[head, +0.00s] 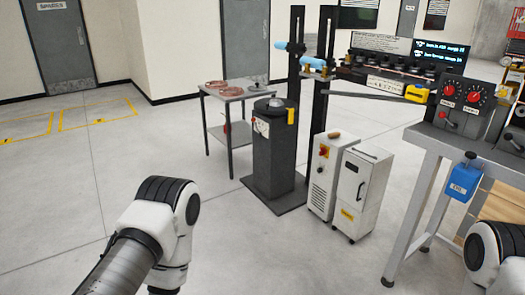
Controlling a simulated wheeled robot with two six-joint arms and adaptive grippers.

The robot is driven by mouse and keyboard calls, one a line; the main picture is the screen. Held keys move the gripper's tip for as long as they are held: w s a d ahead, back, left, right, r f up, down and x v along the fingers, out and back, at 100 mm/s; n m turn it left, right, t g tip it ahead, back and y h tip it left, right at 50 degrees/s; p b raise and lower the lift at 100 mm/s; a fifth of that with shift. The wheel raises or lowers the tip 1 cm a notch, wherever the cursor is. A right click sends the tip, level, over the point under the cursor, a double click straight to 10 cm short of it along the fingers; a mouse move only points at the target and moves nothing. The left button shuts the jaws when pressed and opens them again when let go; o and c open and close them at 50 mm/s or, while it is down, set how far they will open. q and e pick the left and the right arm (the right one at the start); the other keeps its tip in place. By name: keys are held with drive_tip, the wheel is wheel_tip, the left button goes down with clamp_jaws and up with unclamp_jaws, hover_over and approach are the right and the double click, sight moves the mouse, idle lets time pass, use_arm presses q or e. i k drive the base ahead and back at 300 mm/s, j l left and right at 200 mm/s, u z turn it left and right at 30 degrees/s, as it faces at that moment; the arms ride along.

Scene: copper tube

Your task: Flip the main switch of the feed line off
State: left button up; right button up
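A white cabinet (322,175) stands on the floor in the middle, with a small red-and-yellow switch (323,151) on its upper front. On the right, a dark control panel (462,108) on a grey bench carries two red round knobs (473,97) and a small red-tipped lever (443,115). I cannot tell from their labels which of these is the feed line's main switch, nor read their positions. Parts of my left arm show at the bottom left and of my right arm at the bottom right. Neither gripper shows.
A second white cabinet (361,192) stands right beside the first. A dark pedestal (274,150) and a grey table (233,92) with copper coils stand left of them. A blue box (464,179) hangs at the bench (425,148). The floor in front and left is clear.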

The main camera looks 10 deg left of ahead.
sight(323, 152)
drive_tip(key=i+u, duration=0.15)
drive_tip(key=i, duration=0.4)
drive_tip(key=i+u, duration=0.2)
drive_tip(key=i, duration=0.35)
drive_tip(key=i+l+u, duration=0.15)
drive_tip(key=i, duration=0.4)
drive_tip(key=i+l+u, duration=0.15)
drive_tip(key=i, duration=0.35)
drive_tip(key=i+l+u, duration=0.2)
drive_tip(key=i, duration=0.35)
drive_tip(key=l, duration=0.1)
